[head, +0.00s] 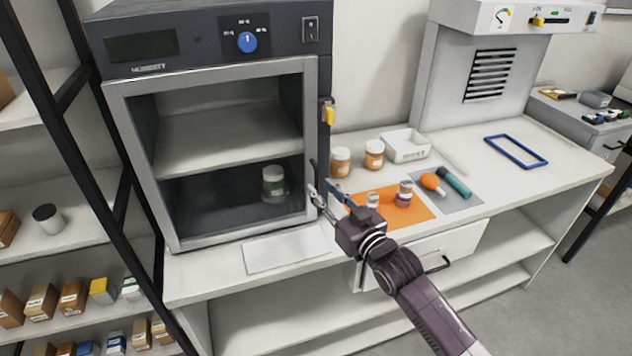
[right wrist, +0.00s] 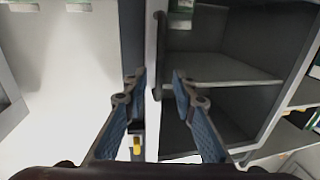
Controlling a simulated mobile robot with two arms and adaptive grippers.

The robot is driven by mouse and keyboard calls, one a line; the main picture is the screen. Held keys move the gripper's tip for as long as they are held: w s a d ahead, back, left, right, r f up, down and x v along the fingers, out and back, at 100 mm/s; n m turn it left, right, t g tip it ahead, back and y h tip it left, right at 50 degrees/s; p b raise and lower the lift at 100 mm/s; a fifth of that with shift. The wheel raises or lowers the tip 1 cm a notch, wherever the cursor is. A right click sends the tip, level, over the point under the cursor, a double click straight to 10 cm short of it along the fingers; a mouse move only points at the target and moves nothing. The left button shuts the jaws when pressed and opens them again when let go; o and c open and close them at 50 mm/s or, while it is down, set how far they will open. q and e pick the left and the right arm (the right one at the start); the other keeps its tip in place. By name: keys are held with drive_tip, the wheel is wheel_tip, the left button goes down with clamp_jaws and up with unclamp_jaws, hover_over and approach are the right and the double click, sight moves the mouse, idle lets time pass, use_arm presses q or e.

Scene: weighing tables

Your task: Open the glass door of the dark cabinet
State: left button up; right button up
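The dark cabinet (head: 205,27) stands on the left part of the white table. Its glass door, with a grey frame (head: 220,73), looks shut across the front; a green-labelled jar (head: 273,184) shows inside. A yellow latch piece (head: 329,115) is on the cabinet's right side and also shows low in the right wrist view (right wrist: 137,146). My right gripper (head: 321,190) is at the lower right edge of the door frame. In the right wrist view its blue-padded fingers (right wrist: 155,85) are apart, on either side of the frame's edge; contact is unclear. My left gripper is out of view.
Jars (head: 341,161) and a white tray (head: 405,146) stand right of the cabinet. An orange mat (head: 420,211) holds small jars near my right arm. A white sheet (head: 285,250) lies before the cabinet. A shelf rack (head: 92,185) stands close on the left.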

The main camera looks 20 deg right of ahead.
sight(318, 185)
drive_tip(key=shift+x, duration=1.75)
clamp_jaws()
